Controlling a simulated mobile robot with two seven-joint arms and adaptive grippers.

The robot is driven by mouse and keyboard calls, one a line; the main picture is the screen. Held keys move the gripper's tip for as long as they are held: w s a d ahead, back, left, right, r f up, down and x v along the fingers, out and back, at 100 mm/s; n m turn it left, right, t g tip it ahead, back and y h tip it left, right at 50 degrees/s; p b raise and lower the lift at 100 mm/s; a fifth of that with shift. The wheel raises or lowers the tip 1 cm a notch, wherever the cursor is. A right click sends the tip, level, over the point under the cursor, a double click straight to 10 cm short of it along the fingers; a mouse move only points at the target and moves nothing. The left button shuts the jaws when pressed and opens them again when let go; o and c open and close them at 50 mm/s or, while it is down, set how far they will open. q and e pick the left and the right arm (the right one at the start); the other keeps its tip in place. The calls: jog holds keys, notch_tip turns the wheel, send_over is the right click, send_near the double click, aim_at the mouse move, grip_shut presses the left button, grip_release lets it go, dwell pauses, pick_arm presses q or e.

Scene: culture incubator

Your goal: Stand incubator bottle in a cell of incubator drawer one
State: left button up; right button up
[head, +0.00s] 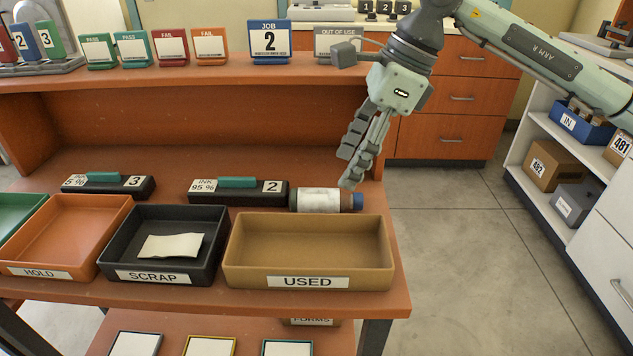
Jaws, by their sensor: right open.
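A brown bottle (318,200) with a white label and a blue cap lies on its side on the orange bench, behind the USED tray. Its cap points right. I cannot tell for sure that it is the incubator bottle. My right gripper (348,170) is open and empty, its fingers pointing down, above and close to the cap end of the bottle. I cannot tell whether a fingertip touches the bottle. My left gripper is out of view. I see no drawer marked as incubator drawer one.
A tan USED tray (307,221), a black SCRAP tray (114,233) with paper in it and an orange HOLD tray (65,240) line the bench front. A black block (210,194) marked 2 is left of the bottle. Signs, including JOB 2 (269,40), stand on the shelf above.

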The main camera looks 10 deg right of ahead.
aim_at(328, 192)
jog(key=shift+w+a+f, duration=0.15)
jog(key=shift+a+f, duration=0.05)
jog(key=shift+f, duration=0.15)
jog(key=shift+s+a+f, duration=0.1)
jog(key=shift+a+f, duration=0.25)
jog(key=shift+f, duration=0.25)
jog(key=shift+s+a+f, duration=0.1)
jog(key=shift+a+f, duration=0.2)
jog(key=shift+f, duration=0.25)
jog(key=p+x, duration=0.1)
jog(key=x, duration=0.3)
jog(key=shift+a, duration=0.15)
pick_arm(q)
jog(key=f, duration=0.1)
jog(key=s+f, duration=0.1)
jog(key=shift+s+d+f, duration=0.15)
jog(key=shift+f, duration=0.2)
pick_arm(e)
jog(key=shift+c, duration=0.3)
jog(key=c, duration=1.2)
